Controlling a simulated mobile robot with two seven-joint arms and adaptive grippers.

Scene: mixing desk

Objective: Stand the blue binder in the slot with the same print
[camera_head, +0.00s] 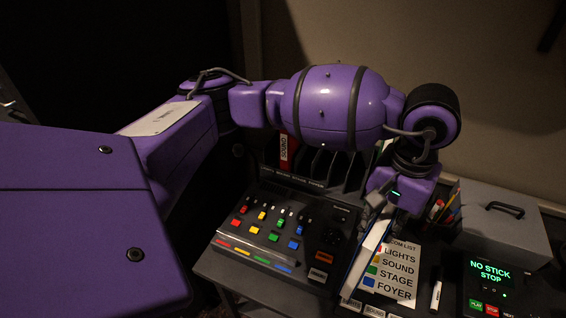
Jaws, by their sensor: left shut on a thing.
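The blue binder (366,252) is tilted in front of my left gripper, at the right edge of the mixing desk. Its pale page side and thin blue edges show; its printed spine cannot be read from here. My left gripper (380,208) is shut on its upper end. A rack of dark upright dividers (352,174) stands behind the mixing desk. A red binder (284,148) with print on its spine stands at its left. My left arm hides much of the rack, and the slot prints are too small to read. My right gripper is out of view.
The mixing desk (262,226) has coloured buttons and a clear front strip. A list card (396,270), a marker (436,296) and a lit-screen box (490,280) lie right. Behind them stand a pen holder (440,212) and a grey case (502,228).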

